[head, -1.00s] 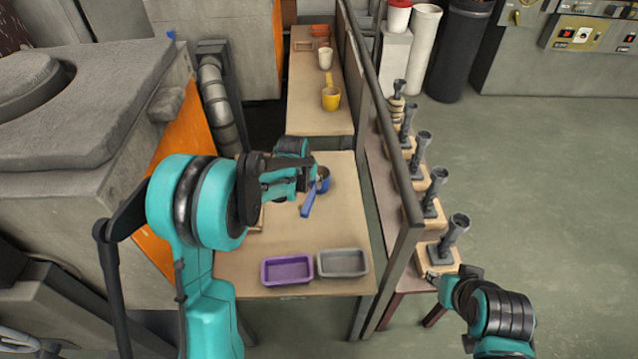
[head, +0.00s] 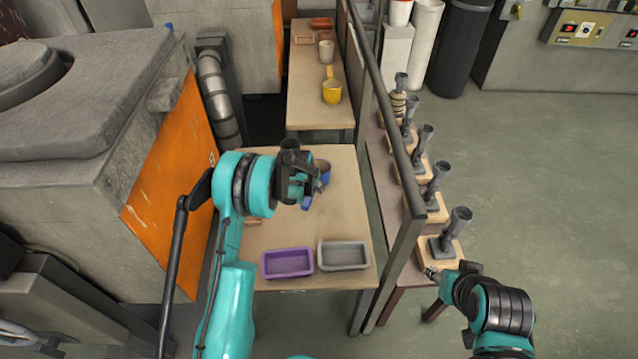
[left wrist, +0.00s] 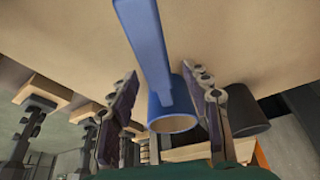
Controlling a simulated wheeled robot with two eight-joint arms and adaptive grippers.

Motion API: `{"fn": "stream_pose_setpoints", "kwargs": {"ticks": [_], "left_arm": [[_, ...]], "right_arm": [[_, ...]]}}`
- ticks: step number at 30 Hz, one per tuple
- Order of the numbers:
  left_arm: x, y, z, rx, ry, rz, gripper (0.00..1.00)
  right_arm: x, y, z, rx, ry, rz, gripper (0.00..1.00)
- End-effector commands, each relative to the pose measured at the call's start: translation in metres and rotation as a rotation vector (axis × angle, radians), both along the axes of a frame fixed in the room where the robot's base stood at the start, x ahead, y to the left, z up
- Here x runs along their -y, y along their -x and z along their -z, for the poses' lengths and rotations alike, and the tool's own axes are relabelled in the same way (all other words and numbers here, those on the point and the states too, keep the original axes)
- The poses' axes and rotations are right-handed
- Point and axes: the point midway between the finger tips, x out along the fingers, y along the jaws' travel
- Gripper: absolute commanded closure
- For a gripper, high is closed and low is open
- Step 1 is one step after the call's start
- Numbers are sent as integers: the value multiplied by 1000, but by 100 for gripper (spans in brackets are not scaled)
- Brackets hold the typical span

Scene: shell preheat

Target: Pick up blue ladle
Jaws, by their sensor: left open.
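The blue ladle (head: 325,174) lies on the near table, partly hidden by my left gripper in the head view. Its cup shows beside the gripper, and a bit of handle shows below. My left gripper (head: 314,184) is open and empty at the ladle. In the left wrist view the blue handle (left wrist: 146,45) runs in from the top between the spread fingers, and the ladle's open cup lies beyond. I cannot tell whether a finger touches it. My right gripper (head: 434,273) is beside the nearest stand; its fingers are too small to read.
A purple tray (head: 288,275) and a grey tray (head: 344,267) sit at the table's front edge. A dark cup (left wrist: 247,112) stands close by the ladle cup in the left wrist view. A yellow ladle (head: 331,92) is on the far table. A rail (head: 385,100) runs along the right.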

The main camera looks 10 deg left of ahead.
Motion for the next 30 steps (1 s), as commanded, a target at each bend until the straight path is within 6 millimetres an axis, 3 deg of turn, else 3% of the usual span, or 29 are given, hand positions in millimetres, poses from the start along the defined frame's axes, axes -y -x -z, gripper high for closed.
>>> {"fn": "stream_pose_setpoints", "kwargs": {"ticks": [6,12,23,30], "left_arm": [[0,-1,2,0,0,0,52],[0,-1,1,0,0,0,100],[0,-1,0,1,0,0,100],[0,-1,-21,1,0,0,100]], "right_arm": [[0,0,0,0,0,0,60],[0,0,0,0,0,0,60],[0,0,-1,0,0,0,60],[0,0,-10,0,0,0,60]]}}
